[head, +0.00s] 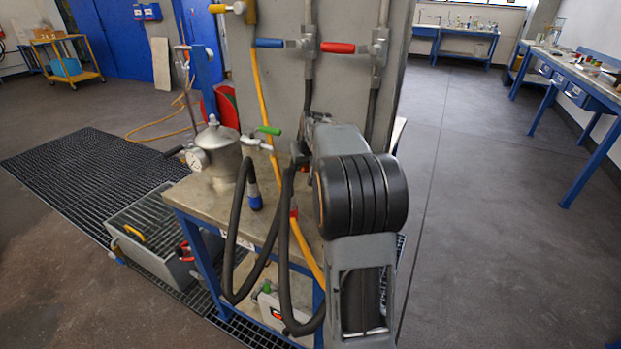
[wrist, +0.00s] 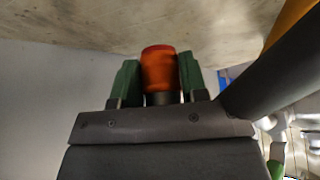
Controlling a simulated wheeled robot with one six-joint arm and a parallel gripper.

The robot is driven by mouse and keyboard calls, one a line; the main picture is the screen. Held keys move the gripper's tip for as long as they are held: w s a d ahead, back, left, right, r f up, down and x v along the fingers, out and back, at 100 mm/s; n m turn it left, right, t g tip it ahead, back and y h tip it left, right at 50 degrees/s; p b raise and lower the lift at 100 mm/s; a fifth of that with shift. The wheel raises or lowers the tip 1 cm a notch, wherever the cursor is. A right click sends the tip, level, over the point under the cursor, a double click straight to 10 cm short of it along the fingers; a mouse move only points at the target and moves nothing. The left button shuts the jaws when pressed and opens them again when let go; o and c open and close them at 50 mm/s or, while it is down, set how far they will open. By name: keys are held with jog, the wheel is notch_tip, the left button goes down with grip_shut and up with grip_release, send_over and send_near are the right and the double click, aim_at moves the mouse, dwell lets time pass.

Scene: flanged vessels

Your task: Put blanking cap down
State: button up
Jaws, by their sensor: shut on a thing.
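The blanking cap (wrist: 161,70) is orange with a red end and shows in the wrist view. My gripper (wrist: 158,63) has its green fingers on either side of the cap and is shut on it. The cap's red end points toward a pale, worn surface (wrist: 90,25); I cannot tell whether it touches. In the head view my arm covers the gripper and the cap. The steel-topped blue bench (head: 195,199) stands left of my arm there.
A flanged metal vessel (head: 218,160) with a gauge (head: 196,159) stands on the bench. Black hoses (head: 236,230) hang over the bench's front. A panel (head: 283,85) with blue- and red-handled valves rises behind. A grey bin (head: 150,240) sits left; the floor at right is clear.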

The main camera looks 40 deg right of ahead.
jog(key=shift+w+d+f, duration=0.15)
jog(key=shift+d+f, duration=0.8)
jog(key=shift+f, duration=0.2)
jog(key=shift+d+f+b, duration=0.15)
jog(key=shift+f+b, duration=0.35)
jog(key=shift+f, duration=1.15)
jog(key=shift+f, duration=0.2)
jog(key=o, duration=1.2)
jog(key=shift+r, duration=0.1)
jog(key=shift+r, duration=0.25)
jog(key=p+v, duration=0.1)
jog(key=v, duration=1)
jog(key=shift+r+p, duration=0.35)
